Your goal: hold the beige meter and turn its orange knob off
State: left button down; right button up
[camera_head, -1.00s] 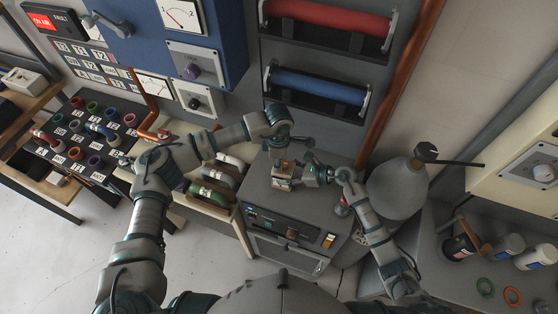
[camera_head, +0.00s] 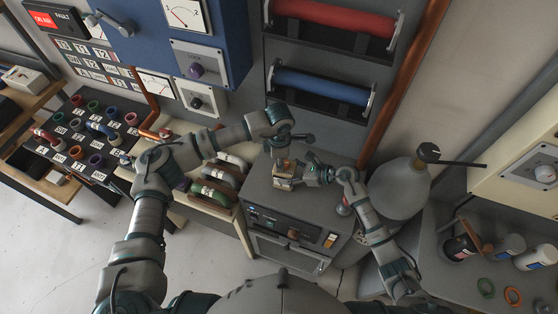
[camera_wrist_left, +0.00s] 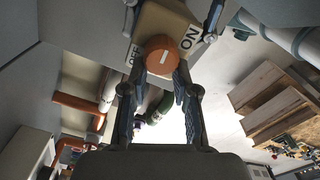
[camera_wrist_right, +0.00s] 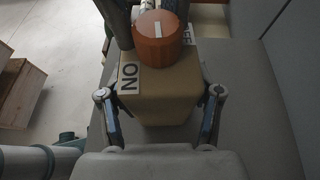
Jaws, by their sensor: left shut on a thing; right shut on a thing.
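The beige meter (camera_head: 284,172) is on or just above the grey cabinet top; I cannot tell if it touches. Its orange knob (camera_wrist_left: 162,55) has a white line and sits between the ON and OFF labels. In the right wrist view the knob (camera_wrist_right: 158,42) tops the beige body (camera_wrist_right: 160,95). My left gripper (camera_head: 284,151) comes from above and is shut on the knob, one finger on each side in the left wrist view (camera_wrist_left: 160,65). My right gripper (camera_head: 303,174) is shut on the meter's body from the right; its fingers flank the body in the right wrist view (camera_wrist_right: 160,105).
The grey cabinet (camera_head: 262,195) has controls on its front. Handled modules (camera_head: 219,184) lie at its left. A large grey rounded vessel (camera_head: 400,189) stands close at the right of my right arm. A rack with red and blue rolls (camera_head: 318,88) rises behind.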

pick_arm(q)
jog(key=shift+w+a+n, duration=0.1)
jog(key=shift+w+n, duration=0.1)
jog(key=shift+n, duration=0.4)
dwell(0.8)
jog(key=c, duration=0.8)
grip_release()
notch_tip(320, 180, up, 7)
jog(key=shift+r, duration=0.15)
jog(key=shift+w, duration=0.1)
